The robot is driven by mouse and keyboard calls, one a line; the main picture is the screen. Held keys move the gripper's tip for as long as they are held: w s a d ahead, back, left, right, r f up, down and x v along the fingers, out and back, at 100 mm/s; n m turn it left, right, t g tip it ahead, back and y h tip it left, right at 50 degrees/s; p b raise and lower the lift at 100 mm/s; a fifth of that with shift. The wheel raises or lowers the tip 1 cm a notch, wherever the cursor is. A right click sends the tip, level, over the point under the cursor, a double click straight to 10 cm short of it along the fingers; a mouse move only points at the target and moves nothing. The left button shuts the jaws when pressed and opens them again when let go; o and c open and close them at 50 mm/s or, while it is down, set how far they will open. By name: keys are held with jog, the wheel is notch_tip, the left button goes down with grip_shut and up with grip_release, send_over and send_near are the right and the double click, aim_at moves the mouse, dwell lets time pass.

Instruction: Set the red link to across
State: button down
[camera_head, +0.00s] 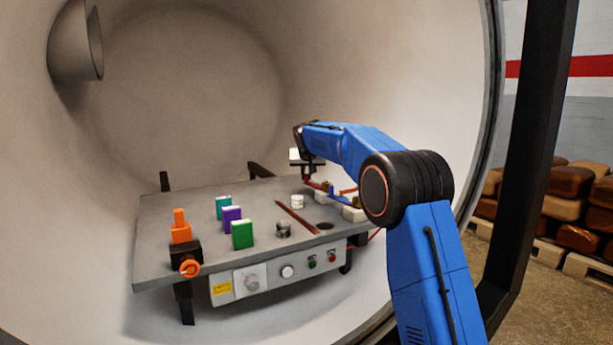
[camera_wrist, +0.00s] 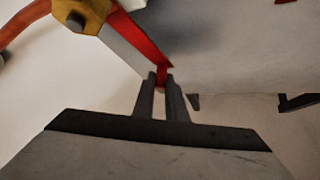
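The red link (camera_wrist: 137,40) is a flat red bar that runs from a yellowish hex-shaped pivot (camera_wrist: 80,14) with a dark bolt, in the wrist view. Its far end carries a small upright red tab. My gripper (camera_wrist: 162,78) has its two dark fingers close together around this tab, which fills the gap between the fingertips. In the head view the red link (camera_head: 314,184) shows as a small red piece at the back right of the grey table. My gripper (camera_head: 307,177) is above it, pointing down, its fingertips too small to make out there.
A blue link (camera_head: 340,197) lies beside the red one.

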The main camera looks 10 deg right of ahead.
jog(key=shift+s+a, duration=0.1)
jog(key=shift+s+a+n+y, duration=0.4)
jog(key=shift+a+n+y, duration=0.15)
jog(key=shift+n, duration=0.15)
jog(key=shift+s+a+n+y, duration=0.4)
jog(key=shift+a+n+y, duration=0.15)
jog(key=shift+n, duration=0.15)
jog(key=s+a+n+y, duration=0.1)
jog(key=n, duration=0.1)
jog(key=s+a+n+y, duration=0.1)
jog(key=s, duration=0.1)
jog(key=shift+a+n+g+y, duration=0.2)
jog(key=shift+n+g+y, duration=0.2)
jog(key=s+n+g+y, duration=0.1)
jog(key=s+n, duration=0.1)
jog(key=s+a+n+g+y, duration=0.1)
jog(key=s+n, duration=0.1)
jog(key=s+n+g+y, duration=0.1)
jog(key=s+n, duration=0.1)
jog(key=shift+a+y, duration=0.25)
jog(key=shift+y, duration=0.05)
jog(key=shift+s+d+n+g+y, duration=0.15)
jog(key=shift+s+n+g+y, duration=0.15)
jog(key=shift+s+n+g, duration=0.45)
jog(key=shift+s+d+n+g+y, duration=0.1)
jog(key=shift+s+n+g+y, duration=0.3)
jog(key=shift+s+n, duration=0.6)
jog(key=c, duration=1.8)
grip_release()
jog(key=shift+o, duration=0.2)
